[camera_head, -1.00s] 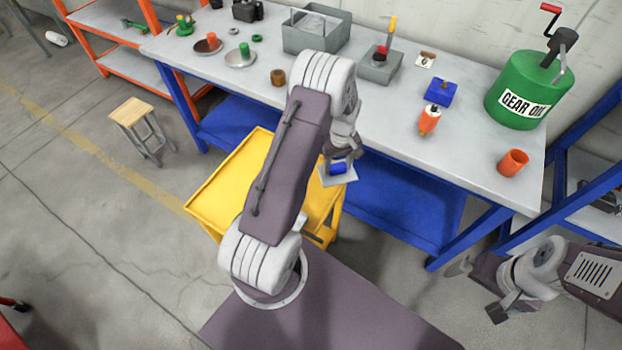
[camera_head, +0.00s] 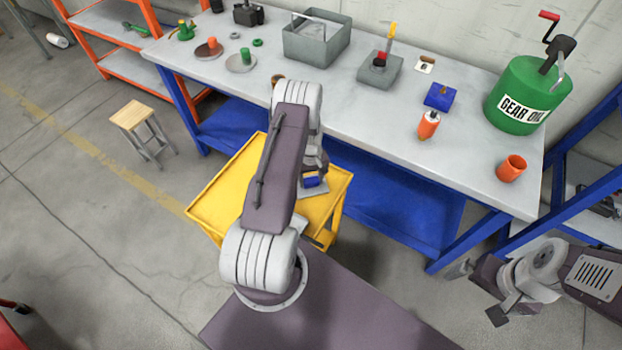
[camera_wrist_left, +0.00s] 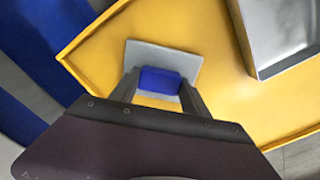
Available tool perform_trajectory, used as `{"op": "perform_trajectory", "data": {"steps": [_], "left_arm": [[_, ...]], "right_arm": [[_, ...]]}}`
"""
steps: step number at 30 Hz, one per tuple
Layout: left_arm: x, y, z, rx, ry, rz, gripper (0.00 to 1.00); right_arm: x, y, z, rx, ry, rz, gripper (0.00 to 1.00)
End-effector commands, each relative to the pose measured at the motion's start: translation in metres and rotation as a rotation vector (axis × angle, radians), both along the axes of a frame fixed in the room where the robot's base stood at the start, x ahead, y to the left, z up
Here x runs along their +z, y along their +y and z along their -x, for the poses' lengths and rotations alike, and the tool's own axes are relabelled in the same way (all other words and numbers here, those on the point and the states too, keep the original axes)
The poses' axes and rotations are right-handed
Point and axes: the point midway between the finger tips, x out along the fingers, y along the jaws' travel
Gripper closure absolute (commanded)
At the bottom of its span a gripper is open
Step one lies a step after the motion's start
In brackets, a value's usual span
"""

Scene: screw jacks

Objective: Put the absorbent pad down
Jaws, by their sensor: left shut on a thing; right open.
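The absorbent pad is a thin pale grey square with a blue block on top. It shows under my left gripper in the head view (camera_head: 308,192) and in the left wrist view (camera_wrist_left: 181,60). My left gripper (camera_wrist_left: 160,92) is shut on the blue block (camera_wrist_left: 162,81). The pad is over the yellow cart's top (camera_head: 218,197), near its right side; I cannot tell whether it touches the surface. My right gripper (camera_head: 479,290) is open and empty at the lower right, away from the bench.
A grey tray (camera_wrist_left: 262,69) lies on the cart to the right of the pad in the left wrist view. The grey workbench (camera_head: 350,110) behind the cart holds a green gear oil can (camera_head: 528,92), an orange cup (camera_head: 512,168) and other items. A stool (camera_head: 132,115) stands to the left.

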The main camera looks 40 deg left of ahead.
Motion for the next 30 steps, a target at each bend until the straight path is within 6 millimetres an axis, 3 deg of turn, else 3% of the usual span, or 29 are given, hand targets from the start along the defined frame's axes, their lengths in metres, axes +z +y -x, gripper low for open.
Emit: {"op": "perform_trajectory", "data": {"steps": [5,6,8,20,30], "left_arm": [[-0.005,0.0,0.0,0.0,0.0,0.0,0.84],[-0.004,0.0,0.0,0.0,0.0,0.0,0.38],[-0.003,0.0,0.0,0.0,0.0,0.0,0.24],[0.005,0.0,-0.001,0.0,-0.001,0.0,0.24],[0.073,0.0,-0.001,0.0,-0.004,-0.002,0.24]], "right_arm": [[-0.005,0.0,0.0,0.0,0.0,0.0,0.0],[-0.004,0.0,0.0,0.0,0.0,0.0,0.0],[-0.003,0.0,0.0,0.0,0.0,0.0,0.0],[0.001,0.0,0.0,0.0,0.0,0.0,0.0],[-0.005,0.0,0.0,0.0,0.0,0.0,0.0]]}}
